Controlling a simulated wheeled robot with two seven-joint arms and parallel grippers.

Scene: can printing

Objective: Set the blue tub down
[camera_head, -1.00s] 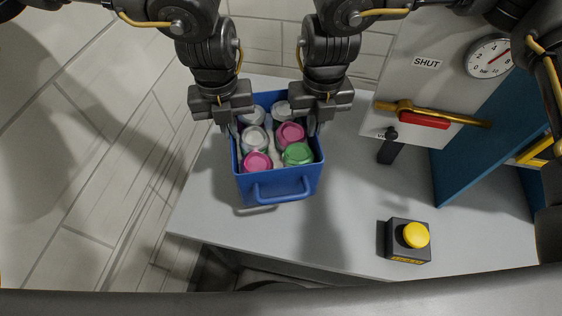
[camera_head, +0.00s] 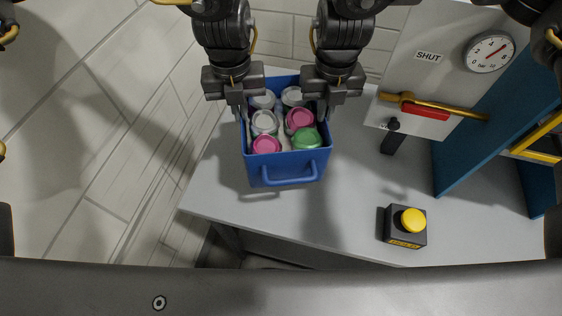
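The blue tub (camera_head: 285,170) is an open box with a front handle, upright over the grey table (camera_head: 225,190). It holds several lidded cans, among them a green-lidded can (camera_head: 307,138) and a pink-lidded can (camera_head: 266,145). My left gripper (camera_head: 243,112) is at the tub's left wall and my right gripper (camera_head: 323,108) at its right wall, both pointing down and shut on the rim. The inner fingertips are partly hidden among the cans. I cannot tell whether the tub's base touches the table.
A yellow button on a black box (camera_head: 405,226) stands at the front right. Table left of the tub is clear.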

